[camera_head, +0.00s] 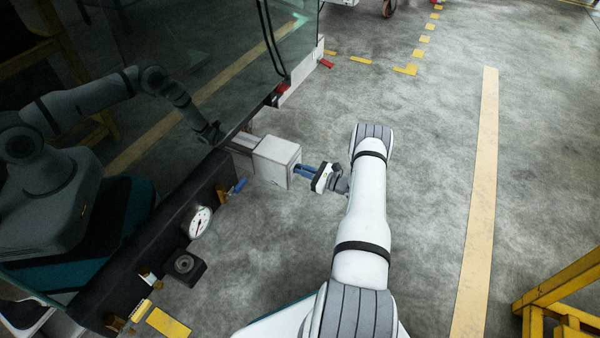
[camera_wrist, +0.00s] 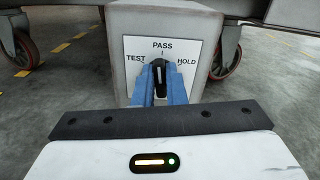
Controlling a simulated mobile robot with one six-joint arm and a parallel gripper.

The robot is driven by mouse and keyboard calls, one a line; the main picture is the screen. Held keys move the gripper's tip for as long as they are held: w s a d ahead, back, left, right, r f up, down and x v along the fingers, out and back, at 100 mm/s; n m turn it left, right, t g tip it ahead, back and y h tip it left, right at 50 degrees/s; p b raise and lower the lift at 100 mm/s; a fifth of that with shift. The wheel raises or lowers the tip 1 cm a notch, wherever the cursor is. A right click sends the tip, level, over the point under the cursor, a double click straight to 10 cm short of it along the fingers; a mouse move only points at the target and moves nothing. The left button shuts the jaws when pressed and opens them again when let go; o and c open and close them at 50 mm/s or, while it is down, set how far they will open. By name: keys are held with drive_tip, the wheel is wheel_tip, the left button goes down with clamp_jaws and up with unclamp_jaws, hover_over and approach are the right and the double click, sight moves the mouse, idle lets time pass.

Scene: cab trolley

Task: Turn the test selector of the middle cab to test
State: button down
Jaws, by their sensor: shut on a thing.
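The test selector is a black knob (camera_wrist: 158,74) on a white plate (camera_wrist: 190,49) marked TEST at left, PASS at top and HOLD at right. The plate is on the front of a light grey box (camera_wrist: 120,30), which also shows in the head view (camera_head: 273,158). The knob stands about upright, its upper end towards PASS. My gripper (camera_wrist: 160,88) has its blue fingers shut on the knob, one on each side. In the head view my gripper (camera_head: 304,170) reaches left to the box face. The knob's lower part is hidden by the fingers.
A dark glossy panel (camera_head: 110,130) reflects my arm. Below it, a dark beam carries a white gauge (camera_head: 199,222), a blue lever (camera_head: 238,186) and a black round fitting (camera_head: 183,264). Caster wheels (camera_wrist: 226,58) flank the box. A yellow frame (camera_head: 560,295) stands lower right. The floor between is clear.

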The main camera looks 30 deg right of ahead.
drive_tip(key=shift+s+a+f+n+b, duration=0.15)
drive_tip(key=shift+n+b, duration=0.4)
drive_tip(key=shift+n, duration=1.1)
drive_tip(key=shift+s+f+n+b, duration=0.1)
drive_tip(key=shift+n+b, duration=0.4)
drive_tip(key=shift+n, duration=1.2)
drive_tip(key=shift+s+a+f+n+b, duration=0.15)
drive_tip(key=shift+n+b, duration=0.4)
drive_tip(key=shift+n, duration=1.1)
drive_tip(key=shift+d, duration=0.1)
drive_tip(key=c, duration=1.5)
unclamp_jaws()
drive_tip(key=shift+w+r, duration=0.15)
drive_tip(key=shift+d, duration=0.1)
drive_tip(key=p+v, duration=0.2)
drive_tip(key=v, duration=0.5)
drive_tip(key=shift+s+d, duration=0.2)
drive_tip(key=shift+s, duration=0.15)
